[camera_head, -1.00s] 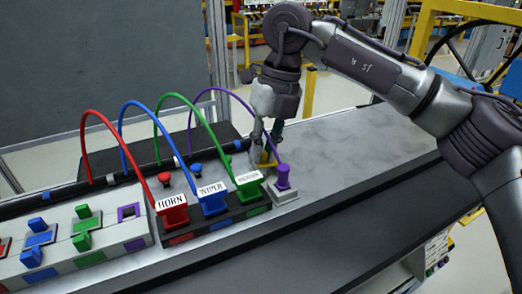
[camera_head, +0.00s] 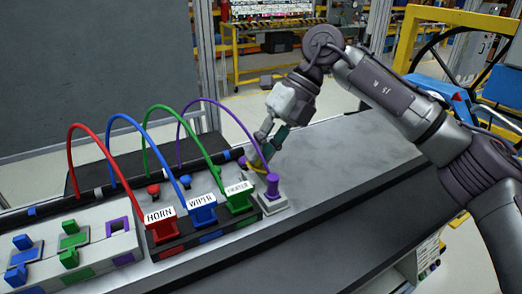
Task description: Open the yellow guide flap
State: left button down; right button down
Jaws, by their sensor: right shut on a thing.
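The yellow guide flap (camera_head: 257,168) is a small thin yellow piece at the far right end of the dashboard module, just behind the purple plug. My right gripper (camera_head: 261,150) reaches down to it from above, tilted, with its fingertips shut on it. The fingers hide part of the flap, so its exact angle is hard to tell. The purple plug (camera_head: 272,187) stands upright on a light grey block in front, with the purple cable (camera_head: 215,102) arching behind the gripper. My left gripper is not in view.
Plugs labelled HORN (camera_head: 159,226), WIPER (camera_head: 201,210) and HEATER (camera_head: 239,197) stand left of the flap, with red, blue and green cables arching above. A light grey panel with coloured switches (camera_head: 75,243) lies further left. The grey bench (camera_head: 345,150) to the right is clear.

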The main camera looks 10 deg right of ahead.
jog(key=c, duration=1.1)
grip_release()
jog(key=v, duration=1.2)
